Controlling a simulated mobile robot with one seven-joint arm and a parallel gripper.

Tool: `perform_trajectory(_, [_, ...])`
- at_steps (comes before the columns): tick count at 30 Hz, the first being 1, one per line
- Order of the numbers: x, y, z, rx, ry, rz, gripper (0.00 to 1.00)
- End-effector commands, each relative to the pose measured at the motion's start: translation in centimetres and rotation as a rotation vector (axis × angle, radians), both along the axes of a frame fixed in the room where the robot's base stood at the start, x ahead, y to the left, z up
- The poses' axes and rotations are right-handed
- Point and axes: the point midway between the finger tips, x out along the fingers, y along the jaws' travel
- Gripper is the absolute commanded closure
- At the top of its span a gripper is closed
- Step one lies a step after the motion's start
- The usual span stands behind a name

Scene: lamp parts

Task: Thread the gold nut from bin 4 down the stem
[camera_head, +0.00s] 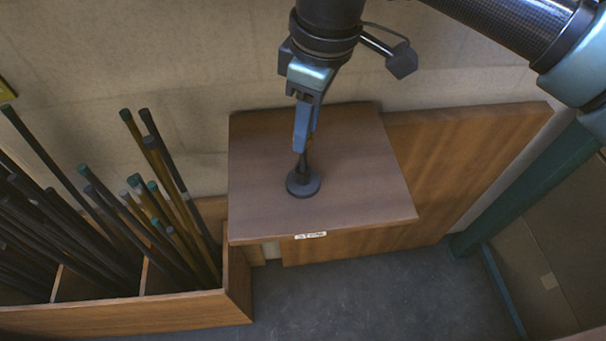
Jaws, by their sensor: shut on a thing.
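The dark stem (302,162) stands upright on a round black base (303,184) on a brown wooden stand. My gripper (305,140) comes down from above over the top of the stem, with its blue fingers shut. A small gold-brown patch (311,136) shows at the fingers and looks like the gold nut; most of it is hidden. I cannot tell whether it is around the stem or just above it. Bin 4 cannot be made out.
The wooden stand (375,190) has a small label on its front edge and is otherwise bare. At left, a wooden rack (130,312) holds many long dark and gold rods that stick up at a slant. A teal post (520,195) stands at right. A beige wall is behind.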

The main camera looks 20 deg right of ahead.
Motion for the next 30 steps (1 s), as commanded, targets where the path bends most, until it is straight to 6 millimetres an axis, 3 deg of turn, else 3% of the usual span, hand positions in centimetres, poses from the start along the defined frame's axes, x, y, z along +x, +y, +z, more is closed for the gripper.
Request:
perform_trajectory(8, [0.0, 0.0, -0.2, 0.001, -0.001, 0.000, 1.00])
perform_trajectory(30, [0.0, 0.0, -4.0, 0.001, -0.001, 0.000, 1.00])
